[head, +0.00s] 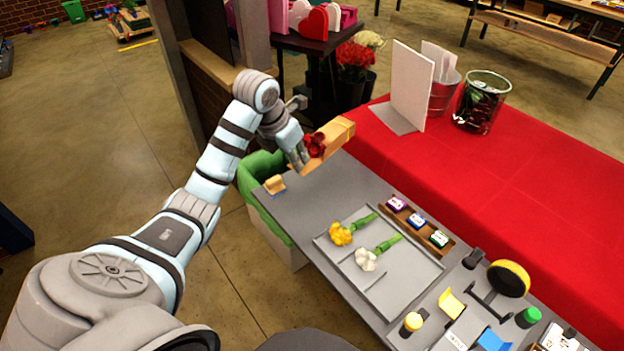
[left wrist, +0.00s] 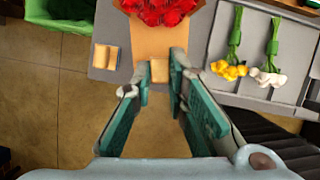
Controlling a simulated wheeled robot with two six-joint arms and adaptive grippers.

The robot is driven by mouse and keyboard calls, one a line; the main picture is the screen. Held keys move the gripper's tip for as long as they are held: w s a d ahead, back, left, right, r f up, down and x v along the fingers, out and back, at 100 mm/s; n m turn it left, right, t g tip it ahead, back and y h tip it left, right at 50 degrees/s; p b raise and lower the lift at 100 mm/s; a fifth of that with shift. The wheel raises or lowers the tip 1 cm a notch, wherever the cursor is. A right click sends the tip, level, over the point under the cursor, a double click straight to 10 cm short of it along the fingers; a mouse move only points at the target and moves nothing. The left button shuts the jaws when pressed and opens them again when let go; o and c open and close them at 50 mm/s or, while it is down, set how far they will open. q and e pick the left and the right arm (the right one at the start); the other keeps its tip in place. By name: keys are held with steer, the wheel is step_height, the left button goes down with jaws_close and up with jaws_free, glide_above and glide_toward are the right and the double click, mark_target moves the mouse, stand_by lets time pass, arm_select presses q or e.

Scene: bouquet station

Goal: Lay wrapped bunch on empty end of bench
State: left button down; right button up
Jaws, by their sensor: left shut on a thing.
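The wrapped bunch (head: 337,134) has red flowers and tan paper. My left gripper (head: 299,156) is shut on it, at the far-left end of the grey bench (head: 300,212). In the head view the bunch looks tilted, and I cannot tell its exact height over the bench. In the left wrist view the tan paper (left wrist: 158,40) and red flowers show beyond the fingertips of my left gripper (left wrist: 160,76), with a narrow tan part between them. This bench end is bare apart from a small tan block (head: 275,185). My right gripper is not in view.
A tray (head: 385,290) with a yellow and a white flower lies mid-bench, beside a wooden rack (head: 415,222) of small boxes. A green-lined bin (head: 250,178) stands at the bench's left end. A red-covered table (head: 530,175) with a white board (head: 412,85) stands behind.

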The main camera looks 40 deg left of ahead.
arm_select(q)
step_height(320, 180, down, 16)
steer(key=m+h+b, duration=0.1)
steer(key=m+b, duration=0.1)
steer(key=b, duration=0.5)
steer(key=shift+w+b, duration=0.1)
steer(key=shift+b, duration=0.3)
steer(key=shift+f+b, duration=0.35)
steer(key=shift+f, duration=0.2)
steer(key=shift+d, duration=0.1)
steer(key=shift+f, duration=0.2)
steer(key=c, duration=1.1)
jaws_free()
